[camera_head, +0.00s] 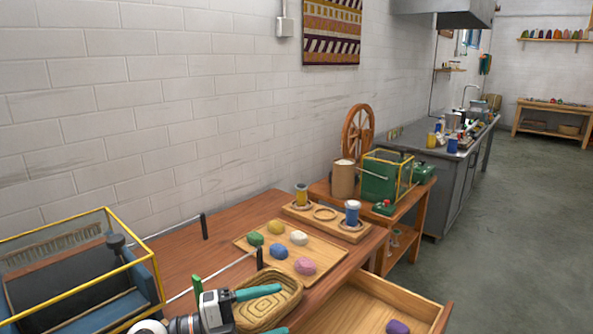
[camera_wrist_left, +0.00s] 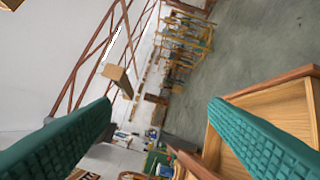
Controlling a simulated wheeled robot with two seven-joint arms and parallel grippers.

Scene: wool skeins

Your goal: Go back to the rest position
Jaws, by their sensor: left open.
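My left gripper (camera_head: 266,312) reaches in at the bottom of the head view, over the front of the wooden table near the woven basket (camera_head: 268,303). Its two teal fingers are wide apart with nothing between them. In the left wrist view the same open gripper (camera_wrist_left: 160,130) shows a finger at each side and empty air between. My right gripper is not in view. Several coloured wool skeins, one of them pink (camera_head: 305,266), lie on a wooden tray (camera_head: 330,258). A purple skein (camera_head: 397,326) lies in the open drawer (camera_head: 365,306).
A yellow-framed case (camera_head: 150,262) stands at the left of the table. Black posts with thin rods (camera_head: 204,228) rise from the tabletop. The open drawer juts out at the front right. A side table with a spinning wheel (camera_head: 357,133) stands behind; the floor (camera_head: 520,220) at right is clear.

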